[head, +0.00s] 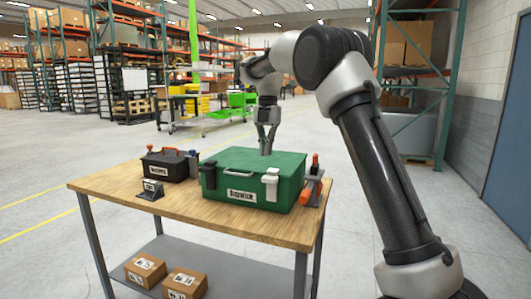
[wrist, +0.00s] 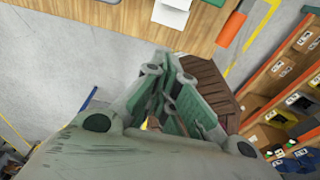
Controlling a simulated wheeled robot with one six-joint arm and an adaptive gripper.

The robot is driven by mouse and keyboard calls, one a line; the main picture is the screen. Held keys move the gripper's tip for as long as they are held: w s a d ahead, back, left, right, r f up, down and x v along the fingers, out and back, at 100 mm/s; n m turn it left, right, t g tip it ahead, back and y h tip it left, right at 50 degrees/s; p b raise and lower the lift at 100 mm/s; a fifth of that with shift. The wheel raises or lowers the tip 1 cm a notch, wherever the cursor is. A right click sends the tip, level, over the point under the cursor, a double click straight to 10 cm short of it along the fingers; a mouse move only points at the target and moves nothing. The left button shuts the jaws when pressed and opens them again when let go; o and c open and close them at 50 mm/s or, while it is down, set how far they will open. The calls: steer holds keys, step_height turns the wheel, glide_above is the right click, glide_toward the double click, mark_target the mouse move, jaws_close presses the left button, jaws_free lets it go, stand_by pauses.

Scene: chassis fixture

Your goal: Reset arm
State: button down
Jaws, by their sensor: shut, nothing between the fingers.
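My gripper (head: 266,150) hangs below the arm in the head view, its fingers pointing down and overlapping the back of the green case's lid in the picture. In the wrist view my gripper (wrist: 170,60) has its fingers together with nothing held. In the wrist view only a corner of the green case (wrist: 216,2) shows at the top edge, away from the fingertips. I cannot tell the exact height of the fingertips.
The wooden table (head: 200,204) also holds a black toolbox (head: 170,165), a small dark block with a label (head: 151,190) and orange-handled tools (head: 309,190). Cardboard boxes (head: 185,284) sit on its lower shelf. A cart (head: 205,122) and tall racks stand behind. Open floor surrounds the table.

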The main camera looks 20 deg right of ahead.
step_height(320, 180, down, 5)
steer(key=m, duration=1)
steer(key=s+d+r+m+t, duration=0.1)
steer(key=s+d+m, duration=0.3)
steer(key=s, duration=0.9)
steer(key=s+d+m+t, duration=0.3)
steer(key=s+m, duration=0.5)
steer(key=s, duration=0.5)
steer(key=s+d+r+m+t+h, duration=0.1)
steer(key=s+d+m, duration=0.5)
steer(key=s, duration=0.8)
steer(key=shift+r+m+t, duration=0.3)
steer(key=shift+m+t, duration=0.1)
